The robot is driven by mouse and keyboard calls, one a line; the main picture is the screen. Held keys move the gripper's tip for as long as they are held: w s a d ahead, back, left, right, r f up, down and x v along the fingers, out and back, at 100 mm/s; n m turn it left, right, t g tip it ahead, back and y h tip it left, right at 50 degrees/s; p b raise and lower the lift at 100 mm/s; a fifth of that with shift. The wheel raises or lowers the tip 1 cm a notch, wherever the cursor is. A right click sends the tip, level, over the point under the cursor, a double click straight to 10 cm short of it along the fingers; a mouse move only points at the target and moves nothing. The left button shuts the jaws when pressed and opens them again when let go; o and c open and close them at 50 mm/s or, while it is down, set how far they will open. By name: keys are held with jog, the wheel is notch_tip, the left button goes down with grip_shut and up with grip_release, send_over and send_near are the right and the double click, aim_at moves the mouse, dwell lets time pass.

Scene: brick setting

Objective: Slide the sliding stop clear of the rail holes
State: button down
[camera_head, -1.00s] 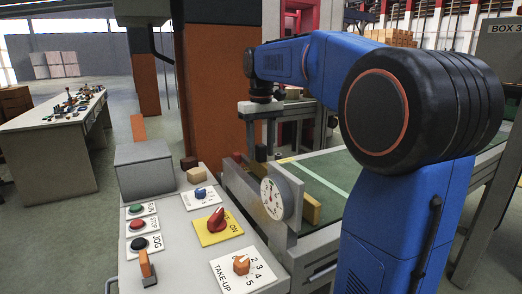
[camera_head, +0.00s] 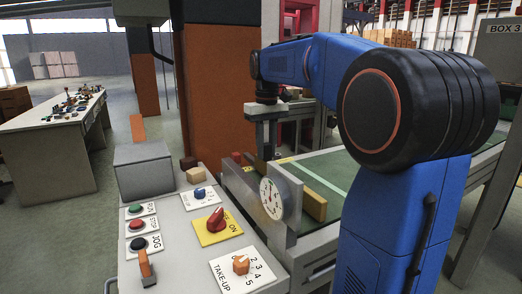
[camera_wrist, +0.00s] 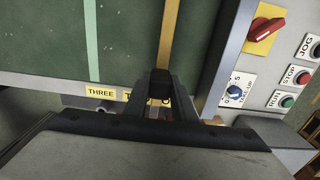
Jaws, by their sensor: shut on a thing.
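In the wrist view the bar (camera_wrist: 171,35) runs from the top edge down to my gripper (camera_wrist: 160,85). My gripper (camera_head: 265,155) points down at the bar's far end and is shut on it. Labels lie along the belt edge by the fingers: THREE (camera_wrist: 100,91) is readable, and the others are partly covered.
The white dial (camera_head: 271,198) stands on a grey plate (camera_head: 240,185) beside the bar. The control panel (camera_head: 180,240) with knobs, buttons and an orange lever is to the left. An orange column (camera_head: 215,85) rises behind. The green belt (camera_head: 345,170) is clear to the right.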

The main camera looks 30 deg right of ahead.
jog(key=d, duration=2.4)
jog(key=shift+d, duration=0.25)
jog(key=c, duration=1.5)
grip_release()
notch_tip(320, 180, up, 17)
jog(key=shift+r, duration=0.2)
jog(key=shift+s+a, duration=0.1)
jog(key=shift+a, duration=0.05)
